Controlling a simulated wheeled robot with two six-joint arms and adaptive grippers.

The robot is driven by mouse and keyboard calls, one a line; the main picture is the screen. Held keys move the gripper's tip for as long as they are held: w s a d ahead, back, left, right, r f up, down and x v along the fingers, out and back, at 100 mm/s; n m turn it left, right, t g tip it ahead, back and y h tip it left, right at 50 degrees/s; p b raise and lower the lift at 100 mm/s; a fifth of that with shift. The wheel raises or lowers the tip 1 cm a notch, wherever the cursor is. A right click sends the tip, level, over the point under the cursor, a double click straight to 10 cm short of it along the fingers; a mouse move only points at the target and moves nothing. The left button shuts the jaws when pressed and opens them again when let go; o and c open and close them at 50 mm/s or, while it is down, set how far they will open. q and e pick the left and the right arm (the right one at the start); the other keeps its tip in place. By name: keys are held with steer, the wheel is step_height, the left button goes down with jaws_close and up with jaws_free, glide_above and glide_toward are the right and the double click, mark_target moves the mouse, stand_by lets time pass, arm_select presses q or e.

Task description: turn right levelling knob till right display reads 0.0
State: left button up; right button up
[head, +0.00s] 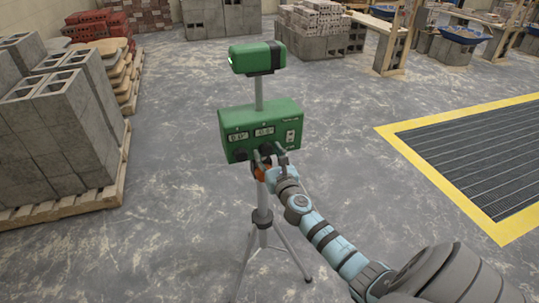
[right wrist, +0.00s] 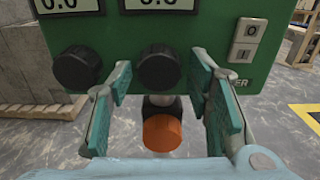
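The green levelling box (head: 262,128) stands on a tripod. Its right levelling knob, black and round (right wrist: 158,66), sits below the right display (right wrist: 160,4). That display is cut off at the top in the right wrist view, so I cannot read its digits surely; in the head view the right display (head: 264,132) is too small to read. My right gripper (right wrist: 159,80) is open, its teal fingers on either side of the right knob with gaps showing; in the head view my right gripper (head: 268,158) is just below the box front. My left gripper is not in view.
The left knob (right wrist: 78,67) is close beside the left finger. An orange knob (right wrist: 162,132) is below, between the fingers. A switch (right wrist: 248,40) is at the right. Tripod legs (head: 262,230) spread below. Block pallets (head: 70,205) stand left; open floor surrounds the tripod.

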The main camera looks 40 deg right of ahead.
steer(key=c, duration=0.6)
steer(key=shift+d, duration=0.1)
steer(key=shift+c, duration=1)
steer(key=shift+m, duration=0.3)
